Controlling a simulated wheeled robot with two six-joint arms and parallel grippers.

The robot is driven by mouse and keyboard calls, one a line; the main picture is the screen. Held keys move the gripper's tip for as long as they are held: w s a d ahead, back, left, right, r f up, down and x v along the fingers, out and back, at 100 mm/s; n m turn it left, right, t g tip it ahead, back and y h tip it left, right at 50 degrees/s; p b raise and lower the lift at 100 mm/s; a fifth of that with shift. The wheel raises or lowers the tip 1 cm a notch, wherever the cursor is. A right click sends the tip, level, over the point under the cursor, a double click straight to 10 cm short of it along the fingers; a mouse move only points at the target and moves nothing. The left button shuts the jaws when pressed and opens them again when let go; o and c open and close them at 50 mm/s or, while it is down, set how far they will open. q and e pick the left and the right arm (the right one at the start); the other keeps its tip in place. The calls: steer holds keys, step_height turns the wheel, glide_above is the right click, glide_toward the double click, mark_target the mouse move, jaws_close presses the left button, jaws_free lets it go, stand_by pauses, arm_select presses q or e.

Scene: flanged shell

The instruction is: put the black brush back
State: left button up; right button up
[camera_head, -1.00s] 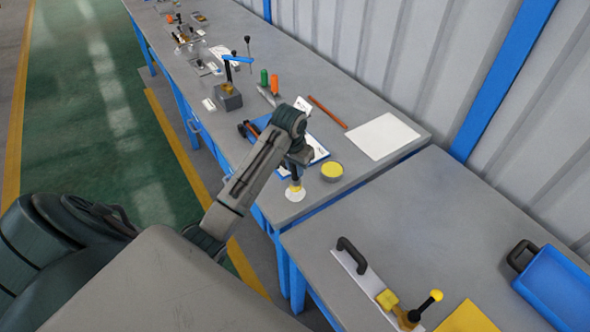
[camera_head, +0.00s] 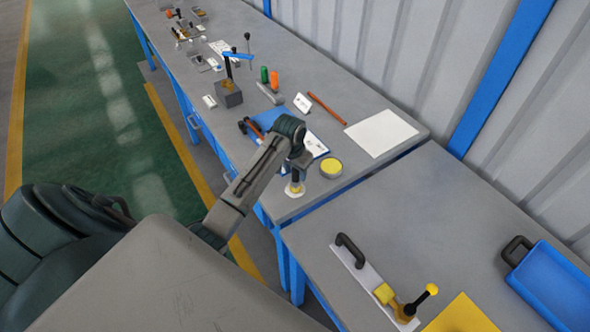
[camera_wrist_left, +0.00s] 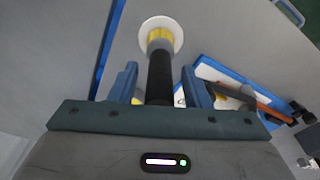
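The black brush (camera_wrist_left: 160,78) has a black handle and a yellow collar, with a white round disc (camera_wrist_left: 161,36) at its far end. It stands about upright near the front corner of the far bench, and its yellow part (camera_head: 296,186) shows in the head view. My left gripper (camera_wrist_left: 160,72) is right over it, with one finger on each side of the black handle. Narrow gaps show between fingers and handle, so it is open around it. In the head view the left gripper (camera_head: 297,171) hides the handle's top. My right gripper is out of view.
A round tin with a yellow top (camera_head: 331,167) stands just right of the brush. A blue board (camera_head: 314,144) with tools lies behind it. A white sheet (camera_head: 381,133) lies farther right. The nearer table (camera_head: 400,220) has a black-handled tool (camera_head: 357,262) and a blue tray (camera_head: 555,285).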

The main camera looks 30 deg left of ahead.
mark_target(293, 183)
arm_select(q)
steer(key=shift+r, duration=0.1)
steer(key=shift+r+b, duration=0.35)
steer(key=shift+r, duration=0.2)
step_height(293, 183, up, 11)
steer(key=s, duration=0.1)
steer(key=shift+s, duration=0.35)
